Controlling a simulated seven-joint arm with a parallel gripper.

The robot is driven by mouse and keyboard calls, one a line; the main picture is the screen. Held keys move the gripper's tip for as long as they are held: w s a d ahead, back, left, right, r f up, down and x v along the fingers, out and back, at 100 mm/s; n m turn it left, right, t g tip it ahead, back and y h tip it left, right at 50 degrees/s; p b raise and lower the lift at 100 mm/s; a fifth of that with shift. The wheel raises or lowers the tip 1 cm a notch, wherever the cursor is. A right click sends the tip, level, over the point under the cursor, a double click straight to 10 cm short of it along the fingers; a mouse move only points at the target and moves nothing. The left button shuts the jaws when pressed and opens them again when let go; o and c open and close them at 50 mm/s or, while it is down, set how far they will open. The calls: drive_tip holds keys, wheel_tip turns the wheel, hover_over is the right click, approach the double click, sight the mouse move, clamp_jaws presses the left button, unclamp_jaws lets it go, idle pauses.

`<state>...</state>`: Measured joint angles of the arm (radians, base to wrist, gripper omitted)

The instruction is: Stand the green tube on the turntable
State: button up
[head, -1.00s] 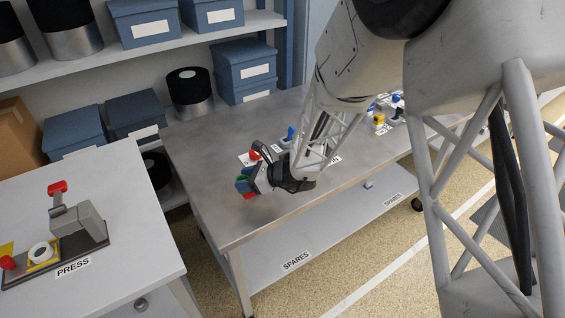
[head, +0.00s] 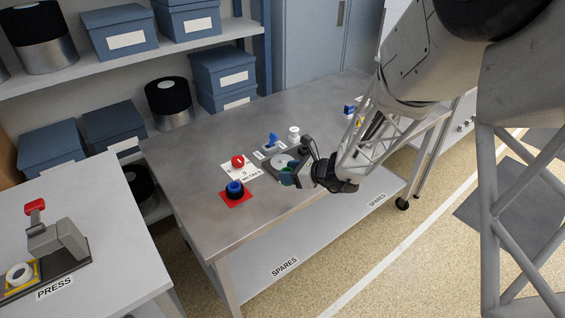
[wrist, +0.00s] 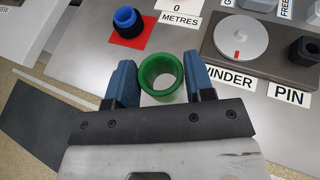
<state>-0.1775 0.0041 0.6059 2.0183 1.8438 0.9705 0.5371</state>
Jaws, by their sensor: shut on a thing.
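The green tube (wrist: 160,97) is between the blue fingers of my gripper (wrist: 160,68), its round open end facing the wrist camera. My gripper is shut on it. In the head view only a bit of the green tube (head: 287,179) shows beside my gripper (head: 293,174), which hides the rest. The turntable is a silver disc (wrist: 240,38) with a red mark, set on a dark base labelled WINDER. It lies up and right of the tube in the wrist view, and the tube is apart from it. In the head view the turntable (head: 281,160) is partly beside my gripper.
A black pin holder (wrist: 304,49) stands right of the disc. A red knob (head: 238,160), blue lever (head: 272,140) and white cylinder (head: 294,132) stand nearby. The table's left part (head: 190,160) is clear.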

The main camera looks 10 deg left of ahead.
drive_tip(key=shift+w+d+r, duration=0.1)
drive_tip(key=shift+w+d, duration=0.1)
drive_tip(key=shift+d, duration=0.7)
hover_over(284, 161)
drive_tip(key=shift+w+f, duration=0.1)
drive_tip(key=shift+f, duration=0.6)
drive_tip(key=shift+f, duration=1.8)
drive_tip(key=shift+f, duration=0.1)
drive_tip(key=o, duration=0.9)
